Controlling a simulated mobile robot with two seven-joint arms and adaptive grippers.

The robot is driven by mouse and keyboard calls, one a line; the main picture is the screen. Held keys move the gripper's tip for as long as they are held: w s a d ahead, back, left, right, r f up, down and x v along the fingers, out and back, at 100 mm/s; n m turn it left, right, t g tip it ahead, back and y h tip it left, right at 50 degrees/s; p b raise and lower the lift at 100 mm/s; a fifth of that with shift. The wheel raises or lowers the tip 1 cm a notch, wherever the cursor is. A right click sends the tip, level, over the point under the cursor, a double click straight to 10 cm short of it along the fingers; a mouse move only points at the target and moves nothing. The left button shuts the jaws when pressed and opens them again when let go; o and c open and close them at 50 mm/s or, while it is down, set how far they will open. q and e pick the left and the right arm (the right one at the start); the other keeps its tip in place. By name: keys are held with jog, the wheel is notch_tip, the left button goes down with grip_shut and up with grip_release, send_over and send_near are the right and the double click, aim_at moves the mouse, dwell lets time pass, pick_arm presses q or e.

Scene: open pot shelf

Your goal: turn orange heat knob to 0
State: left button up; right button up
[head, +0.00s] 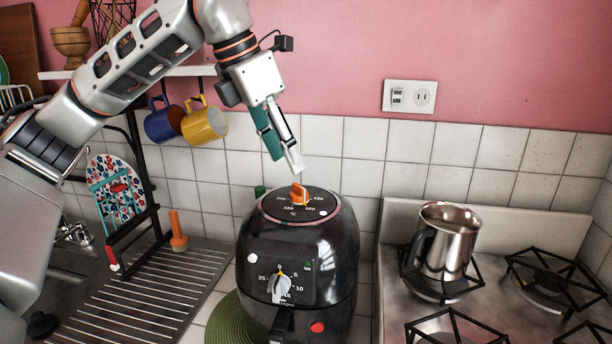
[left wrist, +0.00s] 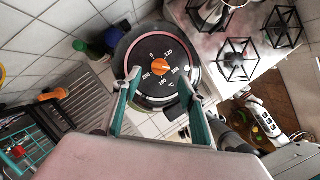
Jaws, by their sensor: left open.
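The orange heat knob (head: 299,194) sits on top of the black air fryer (head: 340,240), inside a dial marked in °C. In the left wrist view the knob (left wrist: 160,68) is slanted, its long axis running roughly between the 200 and 160 sides; I cannot tell which end is the pointer. My left gripper (head: 284,158) is open and points down just above the knob, apart from it in the head view. In the left wrist view its fingertips (left wrist: 160,77) lie on either side of the knob. My right gripper's jaws cannot be made out in the left wrist view.
A grey-and-orange timer knob (head: 282,284) is on the fryer's front. A metal pot (head: 446,240) stands on the stove at right. A yellow mug (head: 204,124) and blue mug (head: 163,122) hang behind my left arm. A dish rack (head: 125,215) stands left.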

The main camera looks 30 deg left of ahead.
aim_at(298, 186)
pick_arm(q)
jog(key=x, duration=0.7)
jog(key=shift+d+f, duration=0.1)
jog(key=shift+f, duration=0.05)
jog(key=c, duration=1.1)
